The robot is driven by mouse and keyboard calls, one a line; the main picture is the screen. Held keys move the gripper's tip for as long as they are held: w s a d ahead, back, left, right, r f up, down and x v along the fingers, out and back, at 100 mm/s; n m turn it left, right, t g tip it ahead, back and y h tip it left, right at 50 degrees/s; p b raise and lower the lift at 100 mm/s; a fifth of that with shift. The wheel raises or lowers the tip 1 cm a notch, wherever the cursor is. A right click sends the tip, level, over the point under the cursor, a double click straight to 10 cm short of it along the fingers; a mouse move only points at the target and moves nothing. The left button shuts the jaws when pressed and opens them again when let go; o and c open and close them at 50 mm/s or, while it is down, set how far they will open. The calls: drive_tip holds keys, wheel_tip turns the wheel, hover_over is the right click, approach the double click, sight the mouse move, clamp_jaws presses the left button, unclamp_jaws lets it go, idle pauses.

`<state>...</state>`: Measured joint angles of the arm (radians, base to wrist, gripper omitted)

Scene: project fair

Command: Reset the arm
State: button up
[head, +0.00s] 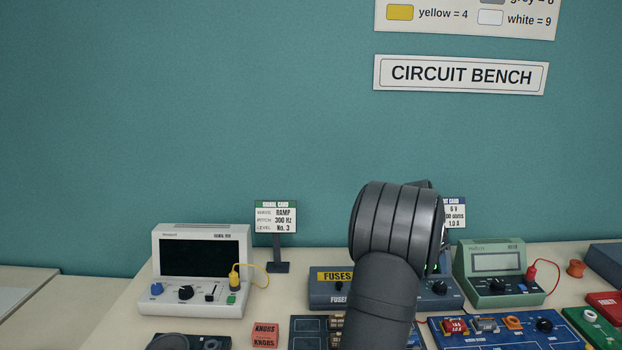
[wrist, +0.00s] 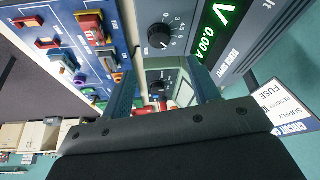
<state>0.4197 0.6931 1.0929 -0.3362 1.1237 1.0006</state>
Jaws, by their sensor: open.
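My gripper (wrist: 163,85) shows in the wrist view, its two fingers apart with nothing held between them. Its dark body fills the bottom of that view. Beyond the fingers are a dial of a blue-grey supply unit (wrist: 180,22), whose green display reads 0.00 A, and a small pale green device. A blue circuit board (wrist: 72,25) lies to the left of the fingers. In the head view my thick grey arm rises from the bottom, right of centre, and hides part of the bench. I cannot make out my gripper there.
In the head view, a white signal unit (head: 202,268) stands at left, a card stand (head: 276,225) beside it. A fuse box (head: 333,291) is left of my arm. A green meter (head: 492,272) and blue board (head: 475,338) are to its right.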

sight(441, 285)
drive_tip(key=x, duration=1)
drive_tip(key=shift+d+f, duration=0.1)
drive_tip(key=shift+f, duration=0.1)
drive_tip(key=shift+s+r+n+t, duration=0.1)
drive_tip(key=shift+r+n+t, duration=0.2)
drive_tip(key=shift+n, duration=0.4)
drive_tip(key=n+t+y, duration=0.1)
drive_tip(key=n, duration=0.3)
drive_tip(key=shift+s+r+n+t, duration=0.1)
drive_tip(key=shift+r+n+t, duration=0.15)
drive_tip(key=shift+n+t, duration=0.05)
drive_tip(key=v, duration=1.4)
drive_tip(key=shift+r, duration=0.35)
